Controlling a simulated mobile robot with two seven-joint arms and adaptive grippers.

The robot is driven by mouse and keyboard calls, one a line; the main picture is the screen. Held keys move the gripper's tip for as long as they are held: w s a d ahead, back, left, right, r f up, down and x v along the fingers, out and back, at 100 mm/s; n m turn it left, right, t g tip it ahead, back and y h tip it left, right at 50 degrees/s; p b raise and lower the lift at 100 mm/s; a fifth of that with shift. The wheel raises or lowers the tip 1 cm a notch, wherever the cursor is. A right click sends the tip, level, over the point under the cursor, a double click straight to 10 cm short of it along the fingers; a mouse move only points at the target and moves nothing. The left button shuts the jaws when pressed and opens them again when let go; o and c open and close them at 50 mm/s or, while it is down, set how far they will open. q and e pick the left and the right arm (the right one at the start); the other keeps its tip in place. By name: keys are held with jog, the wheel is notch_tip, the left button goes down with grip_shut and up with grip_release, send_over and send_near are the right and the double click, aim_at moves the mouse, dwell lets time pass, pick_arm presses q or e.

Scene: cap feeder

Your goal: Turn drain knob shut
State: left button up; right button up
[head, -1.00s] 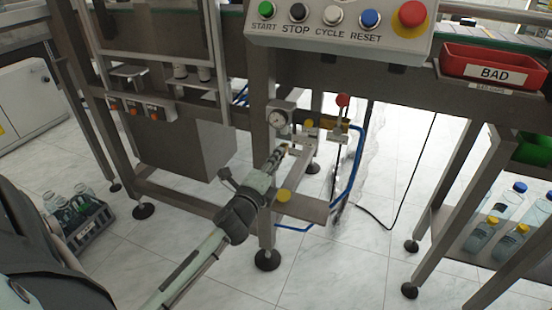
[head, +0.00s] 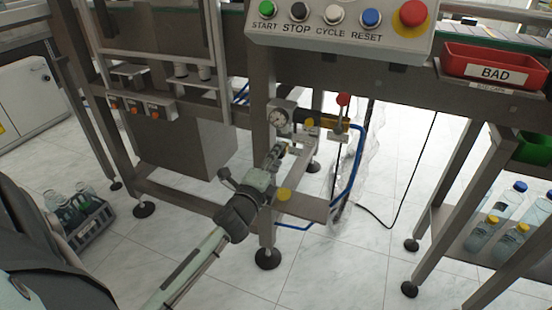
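The air-service unit under the machine carries a round pressure gauge (head: 279,118), a yellow knob (head: 310,124) and a lever with a red ball (head: 343,100). I cannot tell which part is the drain knob. My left gripper (head: 279,151) reaches in from the lower left, just below the gauge and left of the upper yellow knob. Its fingertips are small and partly merged with the fittings, so their opening and any contact are unclear. My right gripper is out of view.
A machine leg (head: 262,90) stands close to my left gripper. A blue hose (head: 356,165) loops on the right. Above is the button panel (head: 340,42). A red BAD bin (head: 455,65) is at upper right, and a crate of bottles (head: 100,222) stands on the floor at left.

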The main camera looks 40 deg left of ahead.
pick_arm(q)
jog(key=shift+s, duration=0.1)
jog(key=v, duration=1.1)
jog(key=shift+s, duration=0.4)
jog(key=shift+d, duration=0.1)
jog(key=s+f+n+g+p, duration=0.1)
jog(key=s+f+n+g, duration=0.1)
jog(key=f+n+g, duration=0.4)
jog(key=s+f+n+g+p, duration=0.1)
jog(key=s+f+n+g, duration=0.15)
jog(key=f+n, duration=0.4)
jog(key=s+d+f+n+g+h, duration=0.2)
jog(key=s+d+f+n+g, duration=0.1)
jog(key=s+d+f+g, duration=0.2)
jog(key=s+d+f, duration=0.2)
jog(key=s+f, duration=0.2)
jog(key=f, duration=0.1)
jog(key=shift+s+h, duration=0.2)
jog(key=shift+h, duration=0.1)
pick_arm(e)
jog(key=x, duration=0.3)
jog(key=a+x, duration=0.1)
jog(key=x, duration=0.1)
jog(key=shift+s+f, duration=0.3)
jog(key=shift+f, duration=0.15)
pick_arm(q)
jog(key=shift+f, duration=0.1)
